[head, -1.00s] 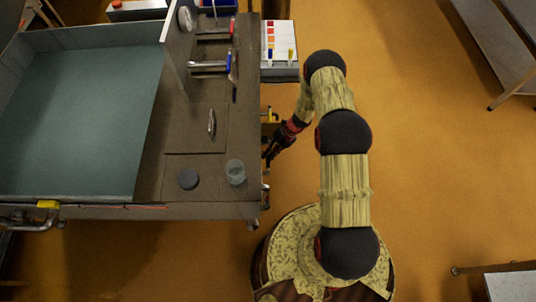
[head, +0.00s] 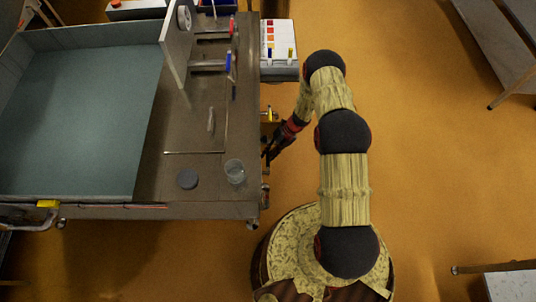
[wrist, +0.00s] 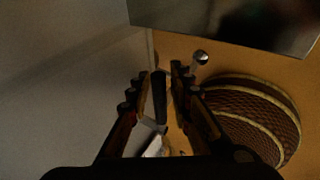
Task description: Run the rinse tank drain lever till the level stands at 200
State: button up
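My gripper (wrist: 160,88) shows in the wrist view with its two fingers apart. A dark upright bar (wrist: 159,83), which looks like a lever grip, stands between them. Narrow gaps seem to show on both sides of it, though the view is dim. In the head view my gripper (head: 269,153) is beside the right edge of the bench, low down; the lever is hidden there. A large open tank (head: 70,125) with a blue-green inside fills the left. No level reading can be made out.
A grey deck (head: 195,130) carries a clear cup (head: 235,171), a dark disc (head: 188,179), and red- and blue-ended fittings. A metal ball knob (wrist: 200,57) is right of the fingers.

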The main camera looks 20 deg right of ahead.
jog(key=v, duration=1.2)
dwell(1.3)
